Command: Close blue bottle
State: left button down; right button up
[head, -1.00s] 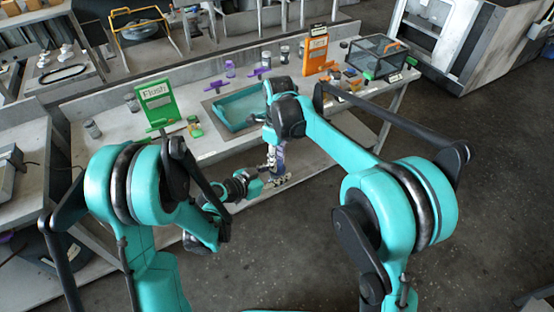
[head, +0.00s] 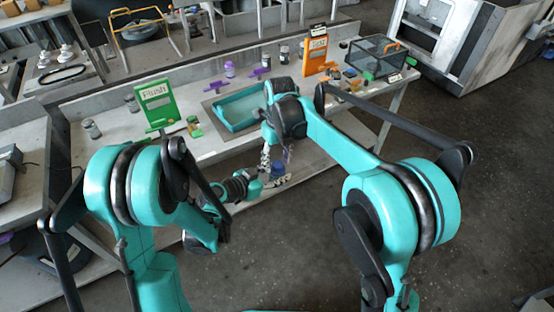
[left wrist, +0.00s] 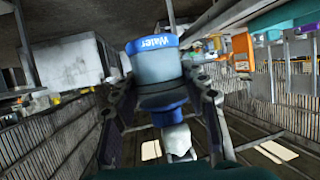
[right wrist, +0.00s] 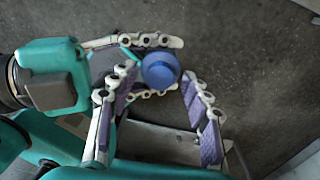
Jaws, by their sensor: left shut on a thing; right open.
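The blue bottle (head: 279,170) is in front of the table, held by my left gripper (head: 267,183). In the left wrist view the bottle (left wrist: 155,62) shows a "Water" label upside down, with the fingers (left wrist: 162,92) on both sides of it. The right wrist view looks down on its round blue top (right wrist: 161,70); I cannot tell whether a separate cap sits there. My right gripper (right wrist: 158,76) is open above the bottle, its purple-padded fingers spread on either side of the top and apart from it. It also shows in the head view (head: 277,157).
The table holds a teal tray (head: 218,120), a green "Flush" sign (head: 155,102), an orange sign (head: 315,55), and a clear bin (head: 377,60). Open floor lies to the right.

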jog(key=shift+r, duration=2.25)
jog(key=shift+c, duration=0.4)
